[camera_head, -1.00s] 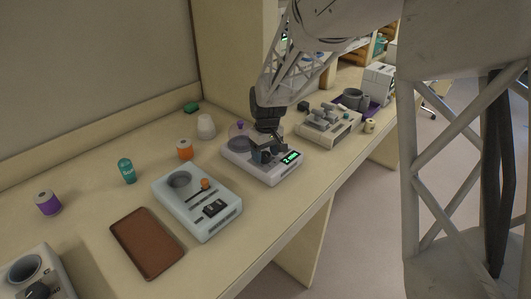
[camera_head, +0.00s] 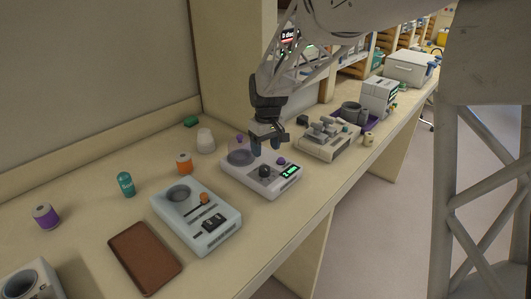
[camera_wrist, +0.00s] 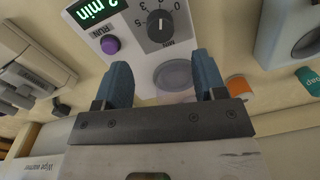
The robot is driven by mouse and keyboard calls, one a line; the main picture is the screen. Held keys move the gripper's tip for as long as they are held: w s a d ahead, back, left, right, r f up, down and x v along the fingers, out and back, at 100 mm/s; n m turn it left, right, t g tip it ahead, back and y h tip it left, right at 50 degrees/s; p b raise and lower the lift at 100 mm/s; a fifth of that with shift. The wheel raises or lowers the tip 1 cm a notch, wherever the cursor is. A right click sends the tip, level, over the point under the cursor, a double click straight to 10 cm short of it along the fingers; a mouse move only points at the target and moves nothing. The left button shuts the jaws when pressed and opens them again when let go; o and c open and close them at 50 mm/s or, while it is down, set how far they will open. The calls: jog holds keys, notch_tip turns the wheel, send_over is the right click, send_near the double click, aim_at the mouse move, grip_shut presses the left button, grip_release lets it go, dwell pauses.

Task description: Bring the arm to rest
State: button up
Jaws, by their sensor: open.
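My gripper (camera_head: 269,147) hangs above the white device with a green display (camera_head: 262,180), near its clear dome. It is apart from the device and holds nothing. In the wrist view my gripper (camera_wrist: 165,85) shows two blue fingers spread wide. Between and beyond them lie the device's dark dial (camera_wrist: 161,27), a purple button (camera_wrist: 110,45) marked RUN, and a display reading "2 min" (camera_wrist: 95,8). In the head view the dark dial (camera_head: 265,171) and purple button (camera_head: 281,161) stand uncovered on the device.
A pale device (camera_head: 225,238) and a brown tray (camera_head: 143,256) stand to the left. Orange (camera_head: 184,163), teal (camera_head: 125,184) and purple (camera_head: 46,216) containers stand along the bench. A grey device (camera_head: 325,143) stands close on the right. The bench's front strip is clear.

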jog(key=shift+r, duration=0.1)
dwell(0.3)
jog(key=shift+s+d+r, duration=0.3)
jog(key=shift+s, duration=0.2)
jog(key=s+d+r+m+t, duration=0.1)
jog(key=s+d, duration=0.3)
jog(key=s, duration=0.8)
jog(key=s+d+r+m+t, duration=0.1)
jog(key=s+d+r+m, duration=0.2)
jog(key=s, duration=0.9)
jog(key=s+d+r+m+t, duration=0.1)
jog(key=s+d+r+m, duration=0.2)
jog(key=s, duration=0.9)
jog(key=d, duration=0.3)
jog(key=shift+s+d+h, duration=0.15)
jog(key=shift+d+h, duration=0.1)
jog(key=shift+h, duration=0.05)
jog(key=shift+c, duration=0.3)
